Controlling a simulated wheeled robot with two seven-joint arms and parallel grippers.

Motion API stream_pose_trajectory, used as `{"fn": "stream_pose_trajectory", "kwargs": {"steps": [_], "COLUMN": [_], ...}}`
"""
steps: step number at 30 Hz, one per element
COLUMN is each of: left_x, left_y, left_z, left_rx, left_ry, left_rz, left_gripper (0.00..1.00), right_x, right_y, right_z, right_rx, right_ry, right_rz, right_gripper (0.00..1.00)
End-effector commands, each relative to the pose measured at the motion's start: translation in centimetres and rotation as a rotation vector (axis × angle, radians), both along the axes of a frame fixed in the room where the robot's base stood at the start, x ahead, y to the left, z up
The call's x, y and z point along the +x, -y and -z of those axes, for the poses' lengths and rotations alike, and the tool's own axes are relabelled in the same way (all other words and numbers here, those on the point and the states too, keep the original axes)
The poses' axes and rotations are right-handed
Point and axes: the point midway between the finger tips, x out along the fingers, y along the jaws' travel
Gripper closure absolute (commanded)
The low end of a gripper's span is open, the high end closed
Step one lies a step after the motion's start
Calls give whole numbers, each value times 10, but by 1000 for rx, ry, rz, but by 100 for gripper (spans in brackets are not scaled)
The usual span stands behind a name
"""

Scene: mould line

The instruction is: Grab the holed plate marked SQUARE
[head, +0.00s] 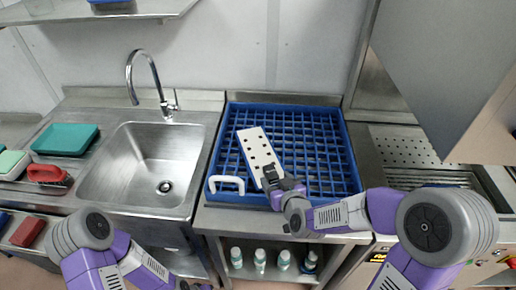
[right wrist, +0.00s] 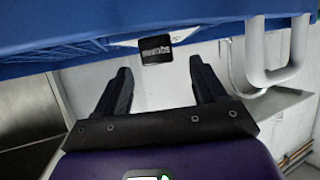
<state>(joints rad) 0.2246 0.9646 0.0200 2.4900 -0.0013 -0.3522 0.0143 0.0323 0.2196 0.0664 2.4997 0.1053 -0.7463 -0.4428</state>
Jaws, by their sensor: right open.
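A white holed plate (head: 256,150) with two rows of dark holes lies tilted in the blue rack (head: 345,150) in the head view. In the right wrist view, a white edge of the plate (right wrist: 125,43) carries a dark tag (right wrist: 157,49) with pale lettering too small to read surely. My right gripper (head: 270,177) is at the plate's near end, partly hiding it. In the right wrist view my right gripper (right wrist: 160,65) is open, with the tag just beyond and between its fingertips. My left arm shows at lower left, but its gripper is not visible.
A white handle (head: 227,181) stands at the rack's near left corner; it also shows in the wrist view (right wrist: 285,65). A sink (head: 145,165) with a tap lies left. Several bottles (head: 260,260) stand on the shelf below. A metal hood (head: 440,60) overhangs at right.

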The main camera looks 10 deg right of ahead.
Motion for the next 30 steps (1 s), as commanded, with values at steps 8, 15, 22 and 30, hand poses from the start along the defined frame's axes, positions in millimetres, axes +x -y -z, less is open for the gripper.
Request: {"fn": "stream_pose_trajectory", "kwargs": {"steps": [8, 15, 22, 30], "left_x": [-1, 0, 0, 0], "left_y": [0, 0, 0, 0], "left_z": [3, 5, 5, 5], "left_rx": [0, 0, 0, 0], "left_ry": [-1, -1, -1, -1], "left_rz": [0, 0, 0, 0], "left_gripper": [58, 58, 58, 58], "right_x": [26, 59, 70, 69], "right_y": [-2, -5, -6, -5], "right_z": [10, 21, 24, 24], "right_rx": [0, 1, 0, 0], "right_ry": [-1, -2, 0, 0], "right_rz": [0, -1, 0, 0], "right_gripper": [30, 30, 30, 50]}}
